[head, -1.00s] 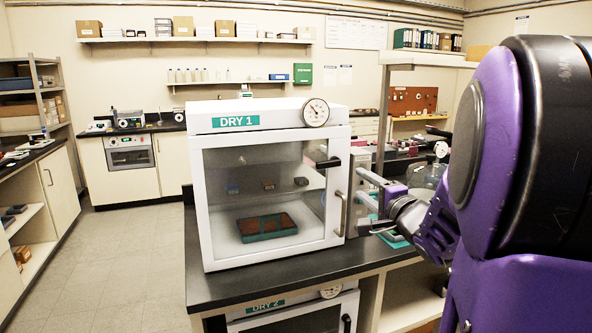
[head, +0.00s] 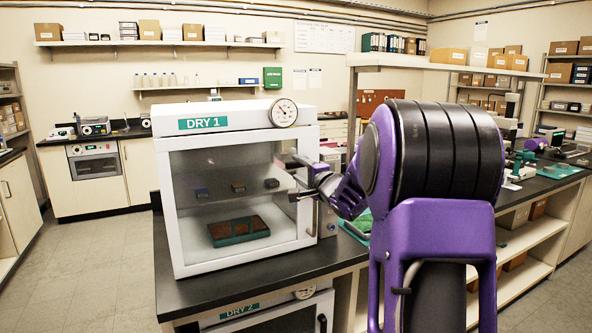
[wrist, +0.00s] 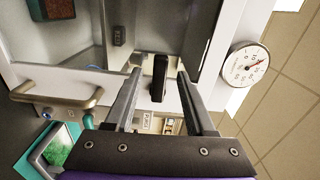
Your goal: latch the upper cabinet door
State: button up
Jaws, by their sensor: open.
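The upper cabinet (head: 180,205), labelled DRY 1, is a white box with a glazed front door (head: 190,180). The door looks shut or nearly so; a small gap cannot be told. A black latch lever (wrist: 159,78) stands at the door's edge. In the wrist view it sits between the two fingers, apart from both. My gripper (head: 295,178) is open at the door's right edge and hides the latch in the head view. It also shows in the wrist view (wrist: 159,80). A brass-coloured door handle (wrist: 55,98) lies left of the fingers there.
A round dial gauge (head: 284,112) sits on the cabinet's top right front; it is right of the fingers in the wrist view (wrist: 249,64). A tray (head: 240,231) stands inside. A lower cabinet, DRY 2 (head: 240,310), is under the black worktop (head: 180,290).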

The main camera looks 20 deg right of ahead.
jog(key=shift+w, duration=0.95)
jog(key=shift+c, duration=0.2)
grip_shut()
